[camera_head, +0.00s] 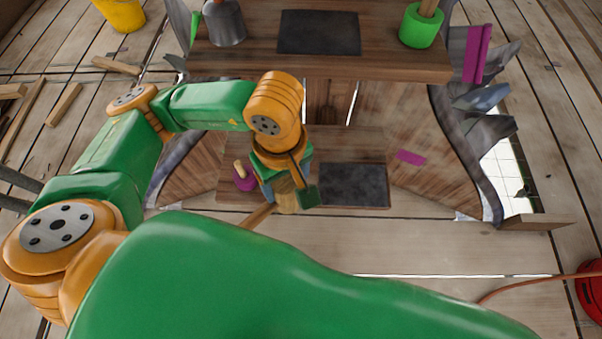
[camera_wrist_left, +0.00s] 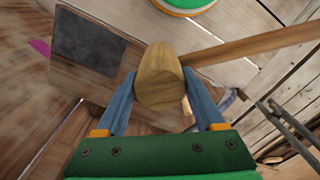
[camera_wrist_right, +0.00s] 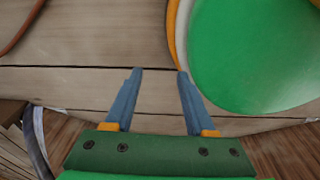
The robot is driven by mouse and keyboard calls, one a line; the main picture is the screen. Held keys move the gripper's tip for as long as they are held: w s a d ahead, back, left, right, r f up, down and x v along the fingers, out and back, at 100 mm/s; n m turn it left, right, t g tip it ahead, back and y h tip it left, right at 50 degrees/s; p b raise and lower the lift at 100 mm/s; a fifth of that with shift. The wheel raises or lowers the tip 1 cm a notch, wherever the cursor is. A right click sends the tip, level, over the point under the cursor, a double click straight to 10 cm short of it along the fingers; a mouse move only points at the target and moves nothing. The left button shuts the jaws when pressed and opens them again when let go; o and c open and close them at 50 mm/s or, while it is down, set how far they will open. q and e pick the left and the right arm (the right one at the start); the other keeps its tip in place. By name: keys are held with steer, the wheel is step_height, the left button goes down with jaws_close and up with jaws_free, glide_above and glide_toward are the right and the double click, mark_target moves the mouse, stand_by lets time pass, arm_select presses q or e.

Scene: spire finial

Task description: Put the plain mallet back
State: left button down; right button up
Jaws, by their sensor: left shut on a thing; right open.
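The plain wooden mallet has a bare wooden head (camera_head: 286,203) and a long wooden handle. My left gripper (camera_head: 283,184) is shut on the mallet's head, over the lower shelf. In the left wrist view the head (camera_wrist_left: 160,78) sits between the two blue fingers, and the handle (camera_wrist_left: 255,44) runs off to the right. A dark square pad (camera_head: 353,185) lies on the lower shelf, just right of the held mallet; it also shows in the left wrist view (camera_wrist_left: 88,44). My right gripper (camera_wrist_right: 158,74) is open and empty over floor planks, and is hidden in the head view.
A purple mallet (camera_head: 243,181) stands left of my left gripper. The upper shelf (camera_head: 386,65) carries a grey mallet (camera_head: 226,26), another dark pad (camera_head: 318,32) and a green mallet (camera_head: 421,28). Magenta pieces (camera_head: 477,55) and crumpled grey sheets (camera_head: 484,98) are at the right.

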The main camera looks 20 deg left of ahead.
arm_select(q)
steer(key=w+f+b, duration=0.2)
steer(key=w+f, duration=0.6)
steer(key=f, duration=0.2)
steer(key=shift+w+f, duration=0.4)
jaws_free()
step_height(320, 180, up, 12)
steer(key=p, duration=0.2)
steer(key=shift+r, duration=0.2)
arm_select(e)
steer(key=shift+s, duration=0.1)
steer(key=shift+w, duration=0.2)
